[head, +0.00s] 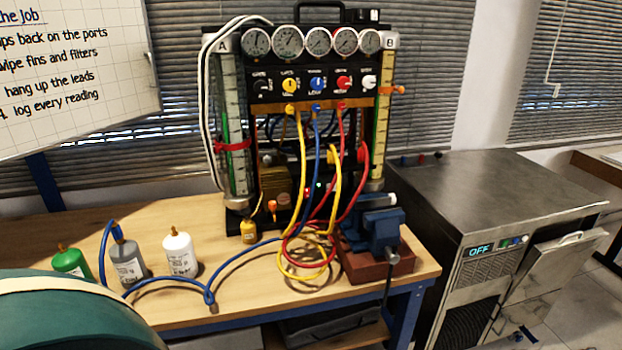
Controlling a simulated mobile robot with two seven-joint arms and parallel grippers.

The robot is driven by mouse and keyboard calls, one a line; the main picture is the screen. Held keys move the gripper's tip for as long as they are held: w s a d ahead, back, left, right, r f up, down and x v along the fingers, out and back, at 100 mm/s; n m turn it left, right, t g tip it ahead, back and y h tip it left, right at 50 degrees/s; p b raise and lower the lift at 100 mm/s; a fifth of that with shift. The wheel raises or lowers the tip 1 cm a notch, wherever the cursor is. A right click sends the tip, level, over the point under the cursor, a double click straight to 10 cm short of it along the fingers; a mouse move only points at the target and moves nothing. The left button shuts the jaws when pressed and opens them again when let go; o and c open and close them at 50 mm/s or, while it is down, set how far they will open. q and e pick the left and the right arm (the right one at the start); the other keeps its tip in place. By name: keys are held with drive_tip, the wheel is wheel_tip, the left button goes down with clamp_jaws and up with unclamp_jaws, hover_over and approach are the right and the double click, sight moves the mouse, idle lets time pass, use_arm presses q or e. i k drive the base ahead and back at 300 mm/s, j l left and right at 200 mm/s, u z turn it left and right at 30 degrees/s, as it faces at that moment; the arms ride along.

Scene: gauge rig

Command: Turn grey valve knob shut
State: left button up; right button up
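The gauge rig (317,62) stands upright at the back of the wooden bench, with a row of valve knobs on its black panel. The knob at the right end (369,82) is pale, white to light grey. The knob at the left end (262,85) is dark. Between them are a yellow knob (290,84), a blue knob (317,83) and a red knob (343,82). I cannot tell for sure which end knob is the grey one, nor how far any is turned. Neither of my grippers is in view, and nothing touches the knobs.
Yellow, blue and red hoses (302,180) hang before the rig's lower half. A blue vise (378,228) stands at the bench's right front. White, grey and green bottles (181,255) stand at the left front. A steel machine (480,200) is right of the bench (225,290).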

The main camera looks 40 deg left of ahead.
sight(267, 158)
drive_tip(key=u, duration=1.4)
